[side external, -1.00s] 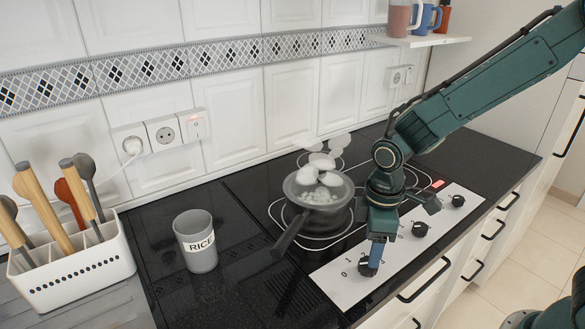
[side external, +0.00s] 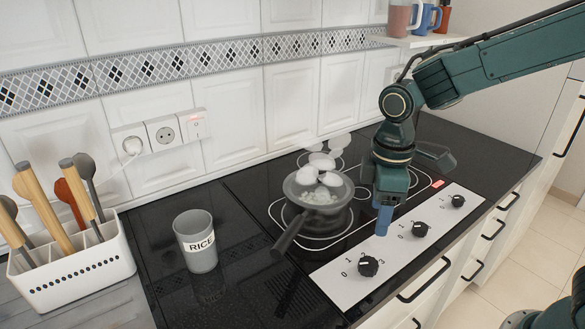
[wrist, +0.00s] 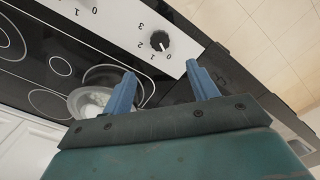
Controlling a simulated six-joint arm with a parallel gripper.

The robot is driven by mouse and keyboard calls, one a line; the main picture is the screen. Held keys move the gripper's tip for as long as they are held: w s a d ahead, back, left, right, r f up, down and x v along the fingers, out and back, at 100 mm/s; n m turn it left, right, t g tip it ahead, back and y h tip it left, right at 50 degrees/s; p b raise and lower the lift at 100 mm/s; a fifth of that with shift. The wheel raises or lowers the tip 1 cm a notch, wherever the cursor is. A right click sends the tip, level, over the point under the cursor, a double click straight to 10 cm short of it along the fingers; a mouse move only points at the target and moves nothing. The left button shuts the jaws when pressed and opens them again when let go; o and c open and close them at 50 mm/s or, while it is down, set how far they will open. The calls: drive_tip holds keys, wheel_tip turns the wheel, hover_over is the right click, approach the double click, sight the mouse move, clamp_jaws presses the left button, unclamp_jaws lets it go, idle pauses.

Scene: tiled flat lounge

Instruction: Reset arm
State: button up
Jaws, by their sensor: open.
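My gripper (side external: 383,222) hangs above the stove's white control panel (side external: 337,282), just above and behind the nearest black knob (side external: 368,266) and apart from it. In the wrist view its two blue fingers (wrist: 162,88) stand wide apart with nothing between them. A black knob (wrist: 160,40) shows beyond the fingers there. The arm reaches in from the upper right of the side view.
A grey pan (side external: 290,187) sits on the black hob left of my gripper, with white puffs above it. The other knobs (side external: 419,229) (side external: 457,201) line the panel. A RICE canister (side external: 197,241) and a white utensil holder (side external: 76,276) stand left.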

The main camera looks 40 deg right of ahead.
drive_tip(key=s+d+r+m+t, duration=0.2)
drive_tip(key=s+d+r+m, duration=0.2)
drive_tip(key=s, duration=0.4)
drive_tip(key=s+d+r+m+t, duration=0.3)
drive_tip(key=s+d+r+m, duration=0.1)
drive_tip(key=s+r+m, duration=0.1)
drive_tip(key=shift+s+r+t, duration=0.3)
drive_tip(key=shift+s+r, duration=0.15)
drive_tip(key=shift+s, duration=0.9)
drive_tip(key=o, duration=0.9)
drive_tip(key=shift+w+m, duration=0.15)
drive_tip(key=shift+m, duration=0.15)
drive_tip(key=w+a+r+m+t, duration=0.1)
drive_tip(key=w+a+m, duration=0.1)
drive_tip(key=w+m, duration=0.5)
drive_tip(key=w+a+r+m+t+y, duration=0.1)
drive_tip(key=w+r+m, duration=0.1)
drive_tip(key=w+m, duration=0.5)
drive_tip(key=shift+w+a+m, duration=0.4)
drive_tip(key=shift+m, duration=0.8)
